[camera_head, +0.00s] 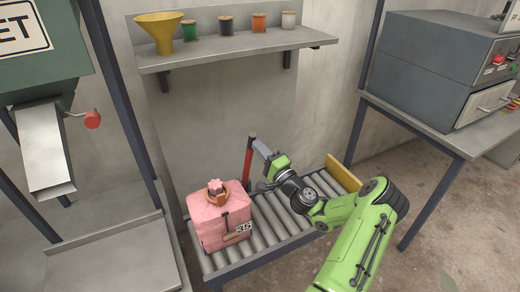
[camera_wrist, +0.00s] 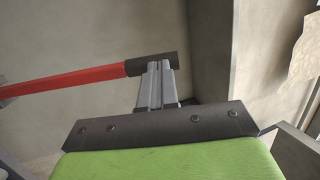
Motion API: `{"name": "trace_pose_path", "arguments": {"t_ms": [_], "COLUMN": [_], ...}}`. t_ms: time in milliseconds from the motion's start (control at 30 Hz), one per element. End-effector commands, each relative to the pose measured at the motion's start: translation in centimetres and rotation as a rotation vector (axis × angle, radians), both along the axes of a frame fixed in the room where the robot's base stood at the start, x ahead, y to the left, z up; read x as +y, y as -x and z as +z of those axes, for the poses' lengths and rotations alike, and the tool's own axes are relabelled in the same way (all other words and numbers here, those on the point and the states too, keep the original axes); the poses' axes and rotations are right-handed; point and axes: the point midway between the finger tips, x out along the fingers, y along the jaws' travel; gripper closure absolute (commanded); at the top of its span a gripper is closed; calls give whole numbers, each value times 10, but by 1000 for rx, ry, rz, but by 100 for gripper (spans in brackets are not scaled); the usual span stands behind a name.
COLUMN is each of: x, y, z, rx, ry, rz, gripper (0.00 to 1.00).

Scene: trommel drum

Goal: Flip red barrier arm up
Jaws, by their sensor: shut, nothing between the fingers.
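The red barrier arm (camera_head: 248,160) stands about upright at the far side of the roller conveyor, with a dark cap at its top end. In the wrist view the red barrier arm (camera_wrist: 75,82) runs in from the left, and its dark cap lies across the fingertips. My gripper (camera_head: 257,144) is shut and empty, just right of the barrier arm's upper end. In the wrist view the closed fingers of my gripper (camera_wrist: 157,66) meet or nearly meet the dark cap; I cannot tell whether they touch.
A pink bag (camera_head: 218,218) marked 35 sits on the roller conveyor (camera_head: 275,222), left of my arm. A yellow plate (camera_head: 343,172) stands at the conveyor's right end. A shelf (camera_head: 225,49) with a yellow funnel and spools hangs above. A grey machine (camera_head: 430,65) stands at right.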

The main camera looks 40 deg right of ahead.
Motion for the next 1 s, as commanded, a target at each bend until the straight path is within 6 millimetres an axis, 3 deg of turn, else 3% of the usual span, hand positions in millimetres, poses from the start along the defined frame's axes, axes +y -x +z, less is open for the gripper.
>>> {"name": "trace_pose_path", "arguments": {"t_ms": [167,400,600,1000], "x": [-1,-10,-18,-21], "y": [-9,-43,-65,-71], "z": [9,26,28,28], "rx": [30,142,217,224], "ry": [-6,-36,-60,-65], "rz": [5,7,4,-3], "gripper": [100,100,100,100]}}
